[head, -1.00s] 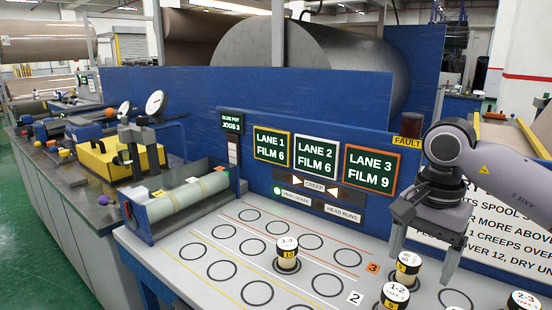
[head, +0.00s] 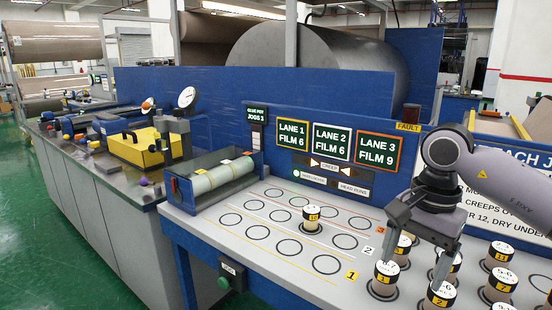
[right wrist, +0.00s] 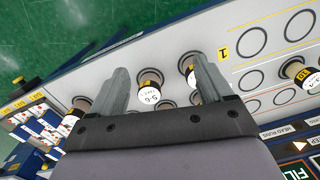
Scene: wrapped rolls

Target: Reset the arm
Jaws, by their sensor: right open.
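My right gripper (head: 413,252) is open and points down over the spool group at the right of the bench. No spool is held between its fingers. In the right wrist view the two fingers (right wrist: 159,66) stand wide apart, with a white-topped spool (right wrist: 150,92) showing in the gap. Black-and-white wrapped spools with yellow number labels stand near the gripper, including a front-left one (head: 385,276) and one partly under the hand (head: 440,296). How high the fingertips are above them is hard to tell. My left gripper is not in view.
A lone spool (head: 311,217) stands among empty printed circles on the pale bench (head: 232,237). A blue panel with lane signs (head: 332,144) rises behind. A roller tray (head: 213,180) sits at the bench's left end. A green button box (head: 231,274) hangs in front.

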